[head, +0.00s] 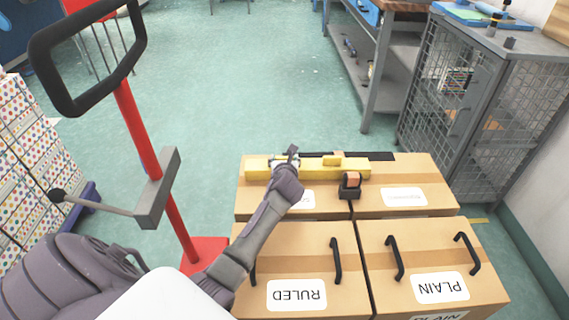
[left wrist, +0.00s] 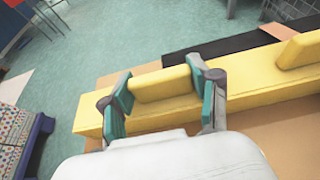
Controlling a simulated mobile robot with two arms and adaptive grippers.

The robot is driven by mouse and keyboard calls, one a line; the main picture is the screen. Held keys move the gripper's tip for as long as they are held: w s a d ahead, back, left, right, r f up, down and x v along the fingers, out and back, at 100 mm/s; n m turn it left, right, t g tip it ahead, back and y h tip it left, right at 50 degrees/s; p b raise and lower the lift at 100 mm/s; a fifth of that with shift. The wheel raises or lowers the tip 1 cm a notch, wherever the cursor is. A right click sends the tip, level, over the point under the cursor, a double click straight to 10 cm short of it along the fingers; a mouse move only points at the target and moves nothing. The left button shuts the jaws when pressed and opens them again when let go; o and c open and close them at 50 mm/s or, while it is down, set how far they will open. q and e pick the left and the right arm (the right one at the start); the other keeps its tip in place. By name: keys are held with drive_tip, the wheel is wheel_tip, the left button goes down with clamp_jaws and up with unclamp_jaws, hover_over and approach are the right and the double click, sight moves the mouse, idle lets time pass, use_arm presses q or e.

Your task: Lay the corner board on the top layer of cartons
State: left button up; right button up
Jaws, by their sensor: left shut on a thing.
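The yellow corner board (head: 322,172) lies lengthwise left to right over the far row of cartons (head: 420,172), near their far edge. My left gripper (head: 285,163) is at the board's left part. In the left wrist view the gripper (left wrist: 160,88) is shut on a raised yellow block of the board (left wrist: 250,92), a finger at each end. I cannot tell if the board touches the carton tops all along. Near cartons labelled RULED (head: 297,295) and PLAIN (head: 441,287) have black handles. My right gripper is not in view.
A small black and orange object (head: 350,185) sits on the cartons just in front of the board. A dark strip (head: 380,156) lies behind it. A red post with a black loop (head: 140,125) stands left. A mesh cabinet (head: 470,110) stands right.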

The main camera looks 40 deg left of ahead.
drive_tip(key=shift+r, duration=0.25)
use_arm(q)
drive_tip(key=shift+f, duration=0.15)
drive_tip(key=o, duration=1.3)
drive_tip(key=shift+o, duration=0.2)
drive_tip(key=shift+s+d, duration=0.15)
drive_tip(key=p+v, duration=0.3)
drive_tip(key=v, duration=0.8)
drive_tip(key=shift+s+d+r+p, duration=0.2)
drive_tip(key=shift+s+r+p, duration=0.05)
drive_tip(key=shift+p, duration=0.1)
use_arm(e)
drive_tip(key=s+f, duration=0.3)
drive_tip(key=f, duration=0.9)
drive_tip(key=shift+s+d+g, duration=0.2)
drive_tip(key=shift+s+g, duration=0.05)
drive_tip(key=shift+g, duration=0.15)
